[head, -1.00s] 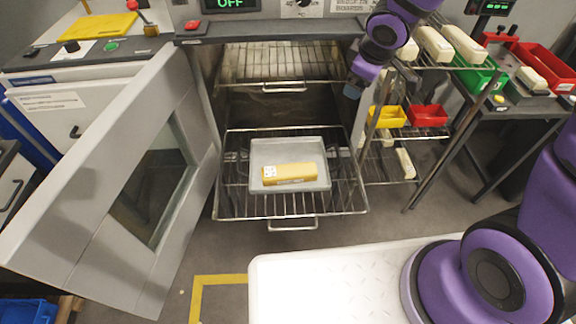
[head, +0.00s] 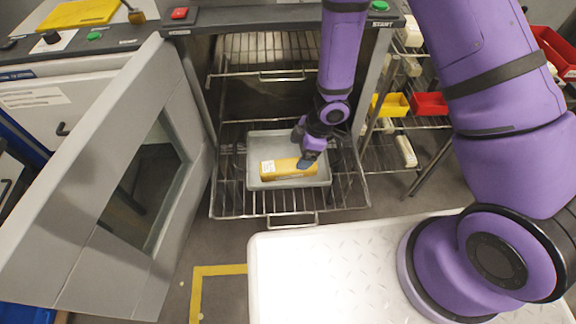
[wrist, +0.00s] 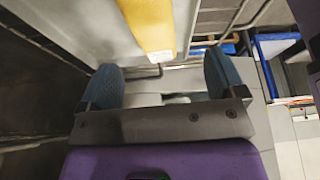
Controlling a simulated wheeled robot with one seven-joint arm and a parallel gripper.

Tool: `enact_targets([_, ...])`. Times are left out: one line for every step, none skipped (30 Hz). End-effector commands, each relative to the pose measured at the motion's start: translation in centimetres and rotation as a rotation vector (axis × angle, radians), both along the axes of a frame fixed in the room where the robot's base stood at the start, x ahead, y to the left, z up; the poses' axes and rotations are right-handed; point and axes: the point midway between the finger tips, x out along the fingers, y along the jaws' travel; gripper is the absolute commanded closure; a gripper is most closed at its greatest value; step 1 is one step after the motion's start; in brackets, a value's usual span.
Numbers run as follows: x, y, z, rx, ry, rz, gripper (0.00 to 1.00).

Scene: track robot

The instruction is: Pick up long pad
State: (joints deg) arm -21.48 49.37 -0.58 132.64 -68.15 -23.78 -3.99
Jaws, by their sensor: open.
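The long pad (head: 286,168) is a yellow-orange bar with a white label at its left end. It lies in a grey tray (head: 258,147) on the pulled-out lower wire rack of the oven. My gripper (head: 304,160) is above the right part of the tray, close to the pad's right end. In the wrist view the open fingers (wrist: 165,85) are apart with nothing between them. The pad (wrist: 150,25) shows beyond the fingertips, toward the top of that view. Whether a finger touches the pad cannot be told.
The grey oven door (head: 115,190) stands open on the left. An upper wire rack (head: 270,65) is above the tray. A shelf with a yellow bin (head: 390,105) and a red bin (head: 430,103) stands at the right. My white base deck is in front.

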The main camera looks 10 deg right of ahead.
Motion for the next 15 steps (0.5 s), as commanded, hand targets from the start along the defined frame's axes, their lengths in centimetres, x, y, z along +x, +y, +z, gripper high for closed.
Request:
enact_targets([-0.1, 0.3, -0.8, -0.003, 0.001, 0.002, 0.11])
enact_targets([-0.1, 0.4, -1.2, -0.004, 0.001, 0.002, 0.11])
enact_targets([0.0, 0.6, -1.7, -0.004, -0.001, 0.001, 0.11])
enact_targets([0.0, 0.8, -2.0, -0.003, 0.000, 0.001, 0.11])
enact_targets([-0.1, 0.9, -2.4, -0.003, 0.000, 0.001, 0.11])
enact_targets([0.0, 1.1, -2.7, -0.003, 0.000, 0.000, 0.11])
enact_targets([0.0, 1.2, -3.0, -0.004, -0.001, -0.001, 0.11])
enact_targets([0.0, 1.2, -3.2, -0.004, -0.001, 0.000, 0.11])
enact_targets([0.0, 1.4, -3.4, -0.003, -0.001, 0.000, 0.11])
enact_targets([0.0, 1.4, -3.6, -0.003, -0.002, -0.001, 0.11])
enact_targets([0.1, 1.5, -3.6, -0.003, -0.003, -0.001, 0.11])
enact_targets([0.1, 1.5, -3.8, -0.002, -0.003, -0.001, 0.11])
enact_targets([0.1, 1.6, -3.9, -0.002, -0.002, -0.002, 0.11])
enact_targets([0.1, 1.6, -4.1, -0.003, -0.003, -0.002, 0.11])
enact_targets([0.2, 1.7, -4.4, -0.003, -0.002, -0.002, 0.11])
